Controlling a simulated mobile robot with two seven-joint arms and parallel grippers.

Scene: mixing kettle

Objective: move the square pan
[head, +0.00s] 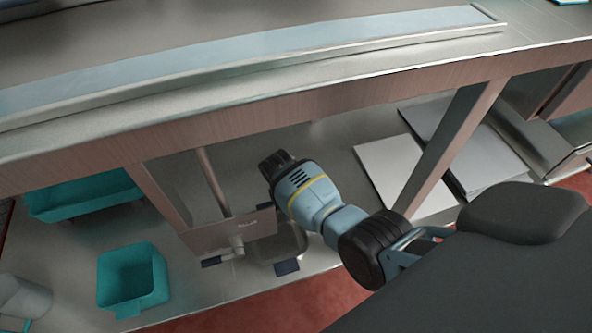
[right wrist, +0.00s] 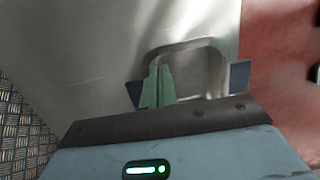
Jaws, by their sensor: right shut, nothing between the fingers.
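The square pan (head: 285,243) is grey metal with rounded corners and a dark handle piece at its near side. It sits on the steel lower shelf, partly hidden by a brownish plate in the head view. In the right wrist view the pan (right wrist: 203,68) shows a dark blue handle on each side. My right gripper (right wrist: 157,86) is shut and empty. Its greenish fingertips overlap the pan's left part in that view; I cannot tell whether they touch it. In the head view my right arm reaches under the worktop and its fingers are hidden. My left gripper is not in view.
The worktop (head: 250,82) overhangs the shelf. A thick leg (head: 455,140) stands right of my arm, with white boards (head: 385,165) behind. The brownish plate (head: 228,232) is beside the pan. Teal bins (head: 150,285) are at left. Red floor (head: 270,308) borders the shelf.

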